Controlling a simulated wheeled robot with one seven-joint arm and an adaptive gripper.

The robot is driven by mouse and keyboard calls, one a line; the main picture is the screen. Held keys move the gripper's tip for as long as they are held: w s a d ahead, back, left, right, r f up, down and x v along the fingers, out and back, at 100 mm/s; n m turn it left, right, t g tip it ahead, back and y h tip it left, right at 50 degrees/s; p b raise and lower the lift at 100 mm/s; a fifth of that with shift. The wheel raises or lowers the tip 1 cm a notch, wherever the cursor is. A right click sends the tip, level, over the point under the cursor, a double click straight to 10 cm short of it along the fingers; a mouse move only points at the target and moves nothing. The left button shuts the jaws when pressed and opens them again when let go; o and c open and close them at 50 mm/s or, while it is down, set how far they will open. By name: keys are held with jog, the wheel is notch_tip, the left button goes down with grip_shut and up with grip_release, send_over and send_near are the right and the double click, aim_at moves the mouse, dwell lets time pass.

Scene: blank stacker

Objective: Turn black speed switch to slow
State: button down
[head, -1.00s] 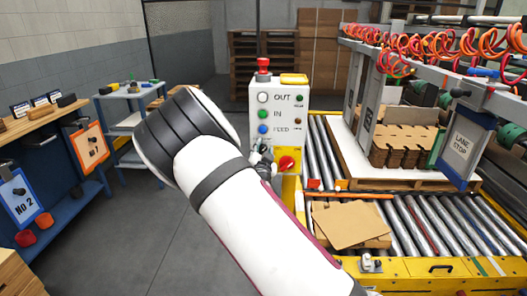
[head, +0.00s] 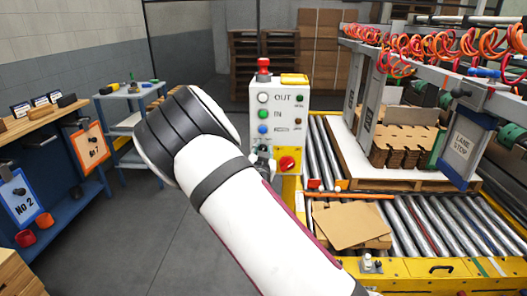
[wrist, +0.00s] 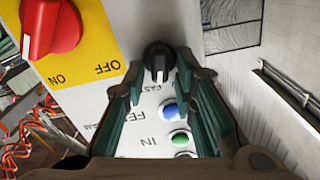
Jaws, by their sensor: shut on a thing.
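The black speed switch (wrist: 159,57) is a round knob with a ridge on the control box, seen in the wrist view. Its ridge points down in that picture, near small lettering that seems to read FAST. My gripper (wrist: 160,72) has its two fingertips closed around the knob, one at each side. The black switch cannot be made out there.
The control box (head: 258,98) carries a red rotary switch (wrist: 48,25) on a yellow ON/OFF plate beside the black switch. A blue button (wrist: 170,113) and a green button (wrist: 180,139) are close to my fingers. A roller conveyor (head: 425,220) lies to the right.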

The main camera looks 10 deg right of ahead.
jog(key=shift+w+a+f+n, duration=0.1)
jog(key=shift+a+n, duration=0.1)
jog(key=shift+n, duration=1.95)
jog(key=shift+a+f+n, duration=0.1)
jog(key=shift+a+n, duration=0.05)
jog(key=shift+n, duration=2)
jog(key=c, duration=1.6)
grip_release()
jog(key=shift+r, duration=0.1)
jog(key=v, duration=1.2)
